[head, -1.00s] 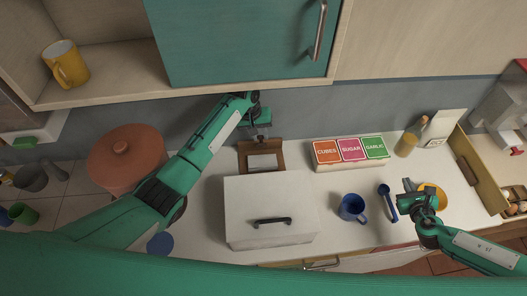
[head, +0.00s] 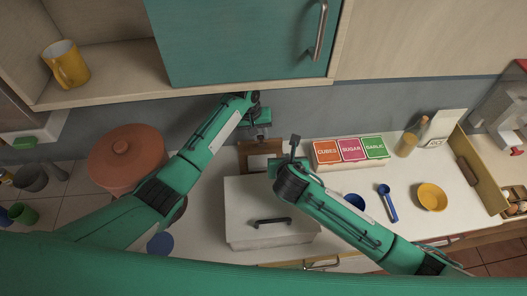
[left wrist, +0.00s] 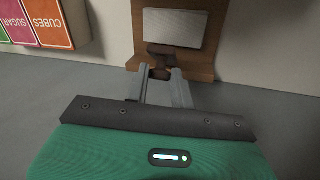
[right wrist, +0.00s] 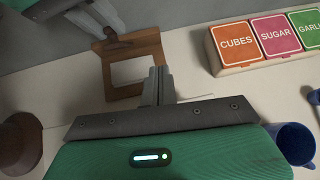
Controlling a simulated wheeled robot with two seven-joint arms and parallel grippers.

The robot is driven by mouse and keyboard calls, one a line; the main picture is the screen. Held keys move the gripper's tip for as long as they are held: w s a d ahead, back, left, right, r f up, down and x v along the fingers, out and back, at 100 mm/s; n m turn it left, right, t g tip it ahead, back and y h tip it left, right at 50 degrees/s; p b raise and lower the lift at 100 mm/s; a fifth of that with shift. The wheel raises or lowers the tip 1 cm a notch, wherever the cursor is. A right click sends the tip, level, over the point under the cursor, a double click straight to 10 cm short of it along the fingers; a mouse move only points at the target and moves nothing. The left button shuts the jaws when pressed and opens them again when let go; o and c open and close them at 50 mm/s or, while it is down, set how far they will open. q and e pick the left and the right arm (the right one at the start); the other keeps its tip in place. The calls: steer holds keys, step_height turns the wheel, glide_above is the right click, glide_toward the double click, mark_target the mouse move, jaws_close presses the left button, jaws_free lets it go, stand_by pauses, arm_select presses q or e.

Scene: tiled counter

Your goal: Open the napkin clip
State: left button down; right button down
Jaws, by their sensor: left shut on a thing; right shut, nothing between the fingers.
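The napkin clip is a brown wooden stand (head: 243,160) with a white panel (left wrist: 175,27) and a dark lever (left wrist: 160,58) on its top edge. It stands upright at the back of the counter and also shows in the right wrist view (right wrist: 150,45). My left gripper (head: 262,135) is over the stand's top, shut on the dark lever, as the left wrist view (left wrist: 163,78) shows. My right gripper (head: 295,140) is shut and empty, in front of the stand and to its right; its fingers (right wrist: 160,72) overlap the stand's right side in the right wrist view.
A white box (head: 240,215) with a black handle stands in front of the stand, below my right arm. A rack of labelled boxes (head: 350,150) is at right. A terracotta pot (head: 118,165) is at left. A yellow bowl (head: 432,197) and blue spoon (head: 388,203) lie at right.

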steer(key=s+a+r+g+y, duration=0.1)
steer(key=s+a+r, duration=0.1)
steer(key=a, duration=0.4)
steer(key=shift+n, duration=0.4)
steer(key=x, duration=1)
steer(key=shift+r, duration=0.1)
